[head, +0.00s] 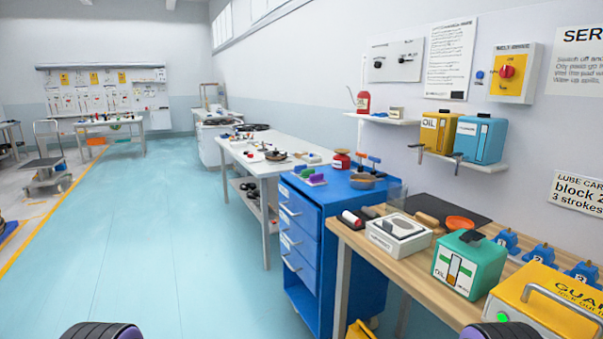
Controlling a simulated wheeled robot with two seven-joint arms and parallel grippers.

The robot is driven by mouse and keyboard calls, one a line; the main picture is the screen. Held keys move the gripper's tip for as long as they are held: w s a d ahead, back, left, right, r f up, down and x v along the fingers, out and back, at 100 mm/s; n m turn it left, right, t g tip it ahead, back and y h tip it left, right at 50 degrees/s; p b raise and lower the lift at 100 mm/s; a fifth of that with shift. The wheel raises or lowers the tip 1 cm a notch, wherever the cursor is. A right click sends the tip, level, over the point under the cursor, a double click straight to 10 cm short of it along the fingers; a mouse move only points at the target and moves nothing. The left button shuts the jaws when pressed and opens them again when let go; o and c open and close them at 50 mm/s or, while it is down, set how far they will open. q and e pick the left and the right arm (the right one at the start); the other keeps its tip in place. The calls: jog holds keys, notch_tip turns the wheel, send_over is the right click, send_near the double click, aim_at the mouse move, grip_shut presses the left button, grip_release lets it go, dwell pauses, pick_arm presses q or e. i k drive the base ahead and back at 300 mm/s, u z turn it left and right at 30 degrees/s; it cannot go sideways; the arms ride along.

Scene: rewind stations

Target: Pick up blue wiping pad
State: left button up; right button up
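I cannot pick out a blue wiping pad with certainty. Small coloured blocks lie on the blue drawer cart (333,197): a green one (307,172) and a purple one (316,180). They are too small to tell whether they are pads, and any blue piece there blends with the blue cart top. Neither gripper is in view. Only dark rounded parts of my own arms show at the bottom edge, one left of the middle and one at the right.
A wooden workbench (398,272) at the right holds a green oil box (469,264), a white box (398,235) and a yellow guard box (545,305). A white table (262,166) stands beyond the cart. The blue-green floor (150,240) at left is clear.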

aim_at(298, 168)
jog(key=u, duration=0.5)
jog(key=k, duration=0.65)
jog(key=u, duration=0.7)
jog(key=i, duration=3.05)
jog(key=z, duration=1.3)
jog(key=i, duration=0.9)
jog(key=z, duration=1)
